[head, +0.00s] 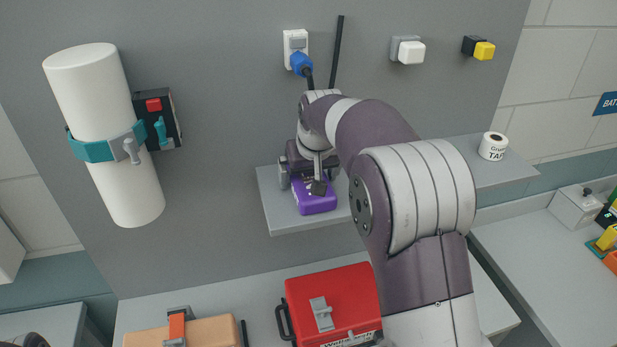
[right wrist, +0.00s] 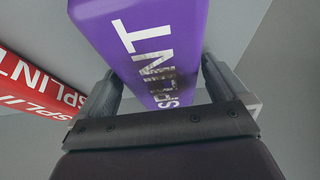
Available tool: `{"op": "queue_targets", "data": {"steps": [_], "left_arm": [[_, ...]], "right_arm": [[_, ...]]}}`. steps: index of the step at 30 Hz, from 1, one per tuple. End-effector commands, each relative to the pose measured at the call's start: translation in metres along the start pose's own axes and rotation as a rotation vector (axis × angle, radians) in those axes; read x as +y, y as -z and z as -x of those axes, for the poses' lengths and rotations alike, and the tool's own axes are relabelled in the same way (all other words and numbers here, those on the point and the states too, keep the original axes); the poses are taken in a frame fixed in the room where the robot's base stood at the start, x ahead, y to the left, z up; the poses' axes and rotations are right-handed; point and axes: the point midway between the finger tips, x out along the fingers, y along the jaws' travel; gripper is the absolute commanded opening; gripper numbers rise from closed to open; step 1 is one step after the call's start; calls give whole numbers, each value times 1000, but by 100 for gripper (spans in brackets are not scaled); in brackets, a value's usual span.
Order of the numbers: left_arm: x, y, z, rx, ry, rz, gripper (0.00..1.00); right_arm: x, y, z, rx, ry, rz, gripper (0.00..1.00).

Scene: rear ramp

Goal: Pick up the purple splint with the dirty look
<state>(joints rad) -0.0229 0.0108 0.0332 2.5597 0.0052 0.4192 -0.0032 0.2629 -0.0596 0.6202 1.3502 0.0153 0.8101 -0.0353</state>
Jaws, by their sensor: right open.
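The purple splint (head: 317,198) lies on the grey wall shelf in the head view, partly covered by my right gripper (head: 306,178). In the right wrist view the purple splint (right wrist: 165,45) has white SPLINT lettering with dark, dirty smudges over its middle letters. My right gripper (right wrist: 160,92) is open, with one finger on each side of the splint. I cannot tell whether the fingers touch it. My left gripper is not in view.
A red splint (right wrist: 38,85) with white lettering lies at the left in the right wrist view. The shelf (head: 285,226) also holds a tape roll (head: 493,146). Below are a red case (head: 345,290) and an orange case (head: 150,337). A white cylinder (head: 105,130) hangs on the wall.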

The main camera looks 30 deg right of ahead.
Motion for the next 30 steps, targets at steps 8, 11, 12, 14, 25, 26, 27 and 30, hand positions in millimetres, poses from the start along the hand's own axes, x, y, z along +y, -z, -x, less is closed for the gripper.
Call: {"op": "queue_targets", "data": {"steps": [8,11,12,14,25,26,27,30], "left_arm": [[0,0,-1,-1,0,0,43],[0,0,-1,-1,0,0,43],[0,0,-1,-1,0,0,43],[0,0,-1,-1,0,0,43],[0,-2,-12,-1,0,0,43],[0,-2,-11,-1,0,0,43],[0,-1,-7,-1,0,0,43],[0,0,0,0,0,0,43]], "right_arm": [[0,0,0,0,0,0,52],[0,0,0,1,0,0,52],[0,0,0,1,0,0,52],[0,0,0,1,0,0,52],[0,16,34,4,0,0,52],[0,17,42,4,0,0,52],[0,10,52,3,0,0,52],[0,-5,75,2,0,0,52]]}}
